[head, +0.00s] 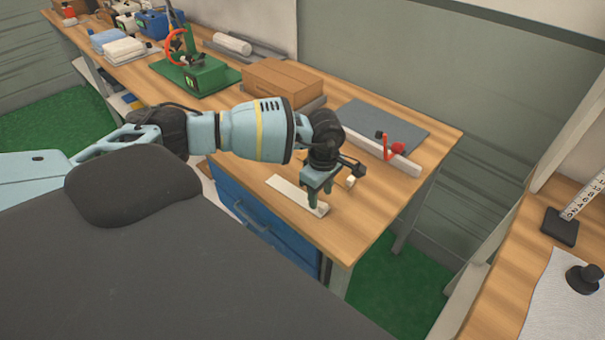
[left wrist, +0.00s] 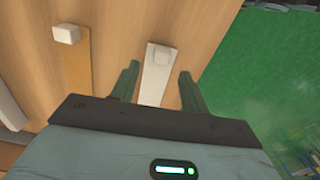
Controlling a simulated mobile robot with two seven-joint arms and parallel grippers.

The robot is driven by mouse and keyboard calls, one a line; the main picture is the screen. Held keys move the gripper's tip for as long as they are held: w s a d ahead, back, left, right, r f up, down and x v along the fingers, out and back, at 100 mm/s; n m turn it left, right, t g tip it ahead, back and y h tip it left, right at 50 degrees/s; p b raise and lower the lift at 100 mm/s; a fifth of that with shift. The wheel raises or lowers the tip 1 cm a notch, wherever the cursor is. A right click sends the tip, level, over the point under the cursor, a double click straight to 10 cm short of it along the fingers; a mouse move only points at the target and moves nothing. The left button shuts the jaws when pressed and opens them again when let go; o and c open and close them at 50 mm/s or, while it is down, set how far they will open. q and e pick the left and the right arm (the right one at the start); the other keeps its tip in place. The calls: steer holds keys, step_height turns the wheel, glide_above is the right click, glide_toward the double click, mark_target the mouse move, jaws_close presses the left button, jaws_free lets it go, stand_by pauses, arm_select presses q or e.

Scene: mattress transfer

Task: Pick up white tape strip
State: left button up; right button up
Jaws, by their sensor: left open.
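The white tape strip (head: 291,192) lies flat on the wooden workbench (head: 380,207), near its front edge. My left gripper (head: 316,205) is at the right end of the strip, pointing down. In the left wrist view the strip (left wrist: 154,82) runs between the two open fingers of the left gripper (left wrist: 158,85), with a gap on each side. A small pale block-like piece shows at its far end. The fingers hold nothing. My right gripper is in neither view.
A small pale block (head: 351,181) lies just right of the gripper. Behind are a white bar with a red clamp (head: 392,148), a grey mat (head: 385,124) and a cardboard box (head: 282,85). The bench front edge is close, with blue drawers (head: 250,222) below.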

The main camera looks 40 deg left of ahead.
arm_select(q)
steer(key=shift+d+f, duration=0.1)
steer(key=shift+f, duration=1.7)
jaws_close()
